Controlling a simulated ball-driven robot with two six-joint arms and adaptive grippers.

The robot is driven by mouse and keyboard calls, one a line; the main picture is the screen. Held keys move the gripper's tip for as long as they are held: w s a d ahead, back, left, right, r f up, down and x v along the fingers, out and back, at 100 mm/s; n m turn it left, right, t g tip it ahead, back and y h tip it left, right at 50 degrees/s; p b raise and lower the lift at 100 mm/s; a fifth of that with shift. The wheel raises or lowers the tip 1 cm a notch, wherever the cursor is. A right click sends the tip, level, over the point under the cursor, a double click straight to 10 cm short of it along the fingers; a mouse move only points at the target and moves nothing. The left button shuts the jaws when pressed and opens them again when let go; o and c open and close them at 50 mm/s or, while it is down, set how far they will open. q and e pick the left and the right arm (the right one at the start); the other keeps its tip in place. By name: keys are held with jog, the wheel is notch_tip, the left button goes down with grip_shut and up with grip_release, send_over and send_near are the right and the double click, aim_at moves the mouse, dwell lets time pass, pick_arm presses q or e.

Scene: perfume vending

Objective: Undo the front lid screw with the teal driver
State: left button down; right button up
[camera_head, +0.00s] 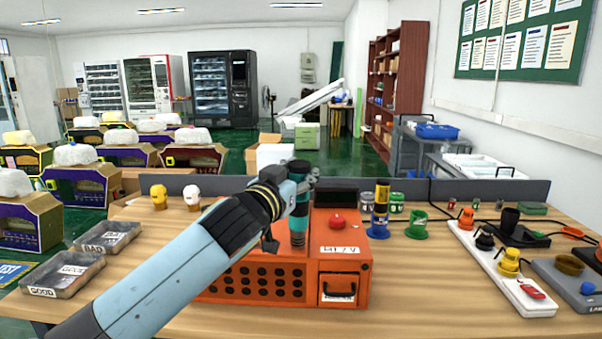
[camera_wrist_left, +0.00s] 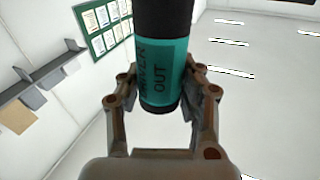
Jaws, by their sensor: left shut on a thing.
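The teal driver (camera_head: 299,222) stands upright over the orange machine (camera_head: 338,262). Its lower end is at or just above the machine's top; I cannot tell whether it touches. My left gripper (camera_head: 303,180) is shut on the driver's upper part. The front lid screw is not visible; my arm and the driver cover part of the lid. My right gripper is not in view.
A red button (camera_head: 337,221) is on the machine's top, right of the driver. A blue-and-yellow driver stands in a holder (camera_head: 379,230), near a green holder (camera_head: 415,224). Grey GOOD and BAD trays (camera_head: 62,275) lie left. A white power strip (camera_head: 500,270) is at right.

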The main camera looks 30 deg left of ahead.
pick_arm(q)
jog(key=shift+d+r+p, duration=0.1)
jog(key=shift+r+p, duration=2)
jog(key=shift+r, duration=1.1)
jog(key=shift+f, duration=0.1)
